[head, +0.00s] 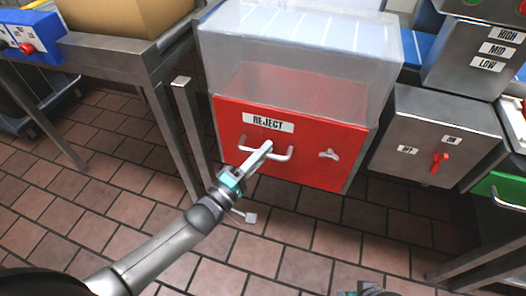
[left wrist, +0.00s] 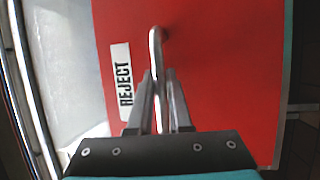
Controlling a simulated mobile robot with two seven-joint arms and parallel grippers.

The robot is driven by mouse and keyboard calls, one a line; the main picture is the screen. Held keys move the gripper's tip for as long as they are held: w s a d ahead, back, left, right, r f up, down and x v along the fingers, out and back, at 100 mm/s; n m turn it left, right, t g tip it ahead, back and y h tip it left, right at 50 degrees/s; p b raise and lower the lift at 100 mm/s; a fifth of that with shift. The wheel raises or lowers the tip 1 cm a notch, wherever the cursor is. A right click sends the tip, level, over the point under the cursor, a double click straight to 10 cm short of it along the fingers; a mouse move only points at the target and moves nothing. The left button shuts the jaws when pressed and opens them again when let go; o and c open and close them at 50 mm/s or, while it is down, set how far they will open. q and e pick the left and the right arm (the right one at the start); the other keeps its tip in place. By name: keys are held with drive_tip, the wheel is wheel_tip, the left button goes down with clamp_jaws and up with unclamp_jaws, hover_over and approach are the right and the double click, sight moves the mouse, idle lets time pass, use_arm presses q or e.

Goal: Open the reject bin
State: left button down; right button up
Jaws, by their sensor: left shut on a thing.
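The reject bin has a red front (head: 310,162) with a white REJECT label (head: 268,123) and a clear box above it. A pale bar handle (head: 284,155) crosses the front below the label. My left gripper (head: 263,149) is at the left part of this handle. In the left wrist view the handle (left wrist: 155,45) runs between the two fingers of the left gripper (left wrist: 159,90), which are shut on it. A small latch (head: 329,154) sits on the red front to the right of the handle. The front looks closed. A small part at the bottom edge may be my right arm; its gripper cannot be made out.
A metal table with a cardboard box (head: 125,14) stands at the left. A grey control box (head: 440,135) with a red switch is right of the bin. A green drawer (head: 502,188) is at the far right. The tiled floor (head: 270,240) before the bin is clear.

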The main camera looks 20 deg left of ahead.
use_arm(q)
drive_tip(key=shift+s, duration=0.15)
drive_tip(key=shift+s, duration=0.2)
drive_tip(key=s+p, duration=0.6)
drive_tip(key=s, duration=1.1)
drive_tip(key=shift+s+a, duration=0.3)
drive_tip(key=shift+s, duration=0.1)
use_arm(e)
drive_tip(key=s+d+f, duration=0.4)
drive_tip(key=s+f, duration=0.2)
drive_tip(key=f, duration=0.4)
drive_tip(key=shift+s+f+g+h, duration=0.25)
drive_tip(key=shift+s+g+h, duration=0.05)
drive_tip(key=shift+g, duration=0.1)
use_arm(q)
drive_tip(key=c, duration=0.8)
unclamp_jaws()
drive_tip(key=shift+c, duration=0.2)
